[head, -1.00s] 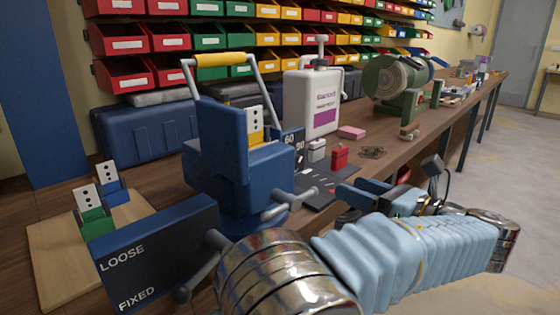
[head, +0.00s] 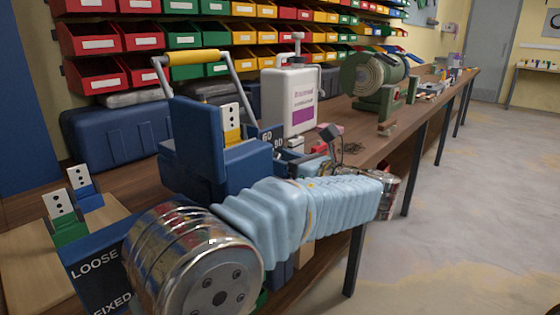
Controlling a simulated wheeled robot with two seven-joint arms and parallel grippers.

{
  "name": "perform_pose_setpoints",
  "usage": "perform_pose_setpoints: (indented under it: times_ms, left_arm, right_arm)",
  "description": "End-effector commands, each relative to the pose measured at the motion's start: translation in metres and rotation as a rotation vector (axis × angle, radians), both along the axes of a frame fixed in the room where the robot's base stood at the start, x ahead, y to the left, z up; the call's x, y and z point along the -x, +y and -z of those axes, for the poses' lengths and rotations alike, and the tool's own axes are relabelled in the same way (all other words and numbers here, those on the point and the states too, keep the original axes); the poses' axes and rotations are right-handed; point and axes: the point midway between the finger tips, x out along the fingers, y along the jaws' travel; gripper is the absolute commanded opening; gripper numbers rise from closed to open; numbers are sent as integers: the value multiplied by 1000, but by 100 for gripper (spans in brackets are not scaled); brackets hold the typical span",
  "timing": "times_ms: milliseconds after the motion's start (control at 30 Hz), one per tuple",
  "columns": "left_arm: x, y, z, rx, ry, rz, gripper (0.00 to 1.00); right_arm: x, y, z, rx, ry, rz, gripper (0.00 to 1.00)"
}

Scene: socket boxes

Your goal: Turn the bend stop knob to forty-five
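A blue bending machine (head: 200,150) with a yellow-topped grey handle (head: 192,57) stands on the bench. A dark dial plate (head: 268,136) marked 60 and 90 sits at its right side. The bend stop knob cannot be made out; my arm covers the area below the plate. A dark blue panel (head: 92,272) marked LOOSE and FIXED is at lower left, partly behind my arm. My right gripper (head: 302,162) is mostly hidden behind its own pale blue forearm, close to the right of the dial plate. Its fingertips are not clear. My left gripper is not in view.
A white jug (head: 290,98) and a green machine (head: 375,85) stand farther back on the bench (head: 400,135). Bins line the wall behind. A blue case (head: 115,135) is at the left. Two upright dotted blocks stand on a wooden board (head: 25,260). The floor at right is clear.

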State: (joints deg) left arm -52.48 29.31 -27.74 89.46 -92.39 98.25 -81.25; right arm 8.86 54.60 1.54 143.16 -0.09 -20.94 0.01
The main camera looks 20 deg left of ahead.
Motion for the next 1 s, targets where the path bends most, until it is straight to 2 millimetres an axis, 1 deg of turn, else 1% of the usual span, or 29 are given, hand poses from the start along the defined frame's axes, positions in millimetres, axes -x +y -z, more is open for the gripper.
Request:
perform_pose_setpoints:
  times_ms: [133, 167, 500, 533, 667, 800, 900, 1000]
  left_arm:
    - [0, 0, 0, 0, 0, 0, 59]
    - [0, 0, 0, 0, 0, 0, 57]
    - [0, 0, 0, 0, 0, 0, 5]
    - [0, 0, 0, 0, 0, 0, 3]
    - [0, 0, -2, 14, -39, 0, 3]
    - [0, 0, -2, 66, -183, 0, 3]
    - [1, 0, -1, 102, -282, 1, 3]
    - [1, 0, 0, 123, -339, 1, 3]
  right_arm:
    - [0, 0, 0, 0, 0, 0, 43]
    - [0, 0, 0, 0, 0, 0, 43]
    - [0, 0, 0, 0, 0, 0, 43]
    - [0, 0, 0, 0, 0, 0, 43]
    - [0, 0, -4, 0, 0, -1, 43]
    - [0, 1, -10, -2, 1, -3, 43]
    - [0, 1, -11, -2, 1, -3, 43]
    - [0, 1, -11, -2, 0, -4, 43]
